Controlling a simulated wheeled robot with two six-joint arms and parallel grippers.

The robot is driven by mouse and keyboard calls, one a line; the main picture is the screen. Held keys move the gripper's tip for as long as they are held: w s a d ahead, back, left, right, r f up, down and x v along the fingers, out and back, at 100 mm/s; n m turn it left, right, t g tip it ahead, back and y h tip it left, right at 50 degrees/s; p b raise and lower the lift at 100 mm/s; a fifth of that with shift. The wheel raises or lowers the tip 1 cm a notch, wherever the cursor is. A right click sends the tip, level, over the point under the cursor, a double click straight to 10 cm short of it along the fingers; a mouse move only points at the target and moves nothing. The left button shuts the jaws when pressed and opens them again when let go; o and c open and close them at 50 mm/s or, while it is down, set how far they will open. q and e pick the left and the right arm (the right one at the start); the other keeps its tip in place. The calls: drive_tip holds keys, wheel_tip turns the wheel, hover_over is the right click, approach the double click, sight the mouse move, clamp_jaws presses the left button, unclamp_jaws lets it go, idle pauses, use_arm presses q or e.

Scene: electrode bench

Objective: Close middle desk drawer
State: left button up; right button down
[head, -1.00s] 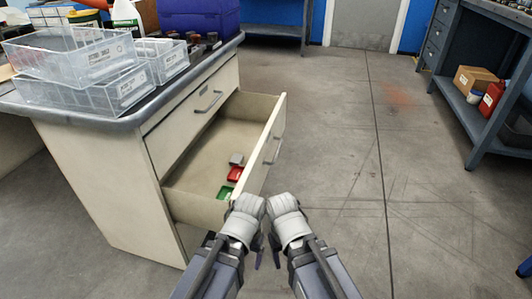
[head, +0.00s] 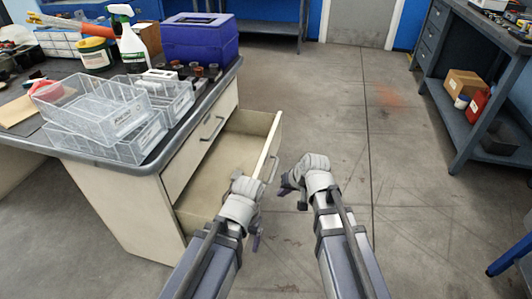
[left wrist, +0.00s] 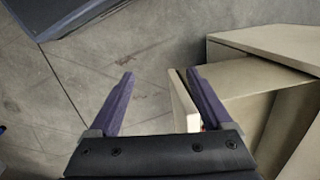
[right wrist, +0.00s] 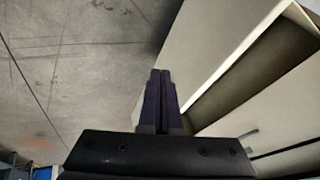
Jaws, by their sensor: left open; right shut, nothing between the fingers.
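The desk drawer (head: 271,145) below the closed top drawer (head: 205,140) is pulled well out. Its front panel also shows in the left wrist view (left wrist: 183,106) and the right wrist view (right wrist: 222,42). My left gripper (head: 254,212) is open by the near end of the drawer front; in the left wrist view (left wrist: 160,76) one finger overlaps the panel's edge, and I cannot tell if they touch. My right gripper (head: 293,192) is shut and empty, right of the drawer front; its fingers are together in the right wrist view (right wrist: 160,76). My left arm hides the drawer's near part.
The desktop holds clear plastic bins (head: 110,115), a spray bottle (head: 132,48) and a blue-purple case (head: 200,38). A dark workbench (head: 440,90) with a cardboard box (head: 463,84) stands at right. The floor (head: 345,130) right of the drawer is clear.

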use_arm(q)
wheel_tip(320, 180, up, 5)
drive_tip(key=p, duration=0.3)
use_arm(e)
drive_tip(key=w+d+r+m+t, duration=0.1)
drive_tip(key=w+d+r+t, duration=0.1)
drive_tip(key=w+r, duration=0.35)
drive_tip(key=b, duration=0.8)
approach(261, 174)
wheel_tip(261, 174, down, 4)
drive_tip(key=w, duration=0.2)
use_arm(q)
wheel_tip(261, 174, down, 8)
use_arm(e)
drive_tip(key=shift+a+r+m+y, duration=0.2)
drive_tip(key=shift+a+m+y, duration=0.15)
drive_tip(key=shift+a, duration=0.2)
